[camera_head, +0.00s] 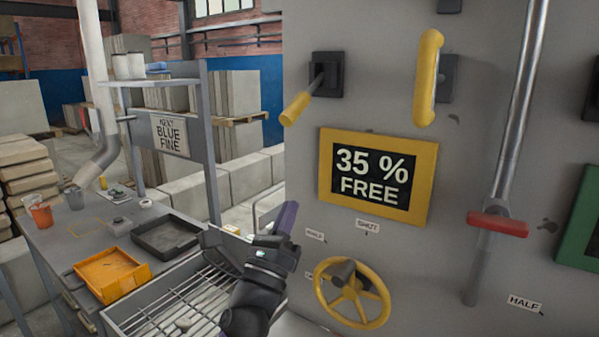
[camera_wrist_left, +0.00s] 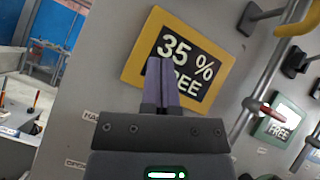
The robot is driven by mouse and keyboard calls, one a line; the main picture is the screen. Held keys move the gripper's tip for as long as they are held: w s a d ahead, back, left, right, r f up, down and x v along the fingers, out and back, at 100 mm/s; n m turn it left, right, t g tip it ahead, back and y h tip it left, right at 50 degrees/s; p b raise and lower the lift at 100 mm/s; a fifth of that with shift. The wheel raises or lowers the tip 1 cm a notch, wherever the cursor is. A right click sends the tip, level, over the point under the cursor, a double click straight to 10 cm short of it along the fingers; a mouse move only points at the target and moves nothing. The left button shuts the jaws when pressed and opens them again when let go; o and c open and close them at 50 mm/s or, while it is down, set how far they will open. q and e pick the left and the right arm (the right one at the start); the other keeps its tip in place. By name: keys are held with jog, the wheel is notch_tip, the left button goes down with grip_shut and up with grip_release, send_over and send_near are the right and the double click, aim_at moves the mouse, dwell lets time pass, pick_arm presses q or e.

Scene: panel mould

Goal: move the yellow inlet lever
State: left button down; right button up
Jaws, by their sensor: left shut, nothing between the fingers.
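Two yellow-handled levers stand on the grey panel, and no readable label tells which is the inlet lever. One yellow lever (camera_head: 296,108) tilts down to the left from a black mount. The other is a thick upright yellow handle (camera_head: 428,78) on a dark bracket to its right. My left gripper (camera_head: 287,217) is below the first lever, left of the handwheel, apart from both levers. Its purple fingers are shut and empty. In the left wrist view the fingers (camera_wrist_left: 161,82) overlap the 35 % FREE sign (camera_wrist_left: 178,62). My right gripper is out of view.
A yellow handwheel (camera_head: 352,292) sits low on the panel. A long steel lever with a red grip (camera_head: 498,224) stands to the right, near a HALF label (camera_head: 525,304). A bench on the left holds an orange tray (camera_head: 112,273) and a black tray (camera_head: 166,236).

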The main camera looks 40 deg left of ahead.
aim_at(304, 97)
pick_arm(q)
jog(key=w+r+m+h+p, duration=0.1)
jog(key=w+r+m+p, duration=0.1)
jog(key=r, duration=0.4)
jog(key=w+a+r+m+t+h+p, duration=0.1)
jog(key=w+r+p, duration=0.1)
jog(key=r+p, duration=0.3)
jog(key=shift+w+a+r+m, duration=0.3)
jog(key=shift+w+r+m, duration=0.1)
jog(key=shift+r, duration=0.15)
